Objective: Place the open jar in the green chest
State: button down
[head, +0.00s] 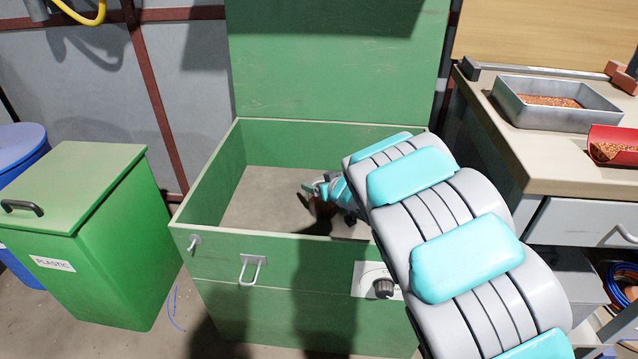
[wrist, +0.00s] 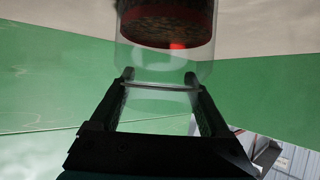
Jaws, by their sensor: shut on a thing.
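The green chest (head: 222,265) stands open in the middle of the head view, its lid raised at the back and its pale floor bare where it shows. My arm reaches over the right side of the chest, and my gripper (head: 325,187) is inside the opening, above the floor. In the wrist view, my gripper (wrist: 160,80) is shut on the clear jar (wrist: 148,66), with a finger on each side. Dark reddish-brown contents show at the jar's far end. In the head view the jar is small and dark, and its outline is unclear.
A green bin labelled PLASTIC (head: 90,250) stands left of the chest, with a blue bin (head: 20,155) behind it. On the right, a workbench (head: 500,160) holds a metal tray (head: 560,120) of copper bits and a red scoop (head: 615,140).

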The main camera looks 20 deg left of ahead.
grip_release()
jog(key=shift+r, duration=0.15)
jog(key=p+v, duration=0.1)
jog(key=v, duration=1.1)
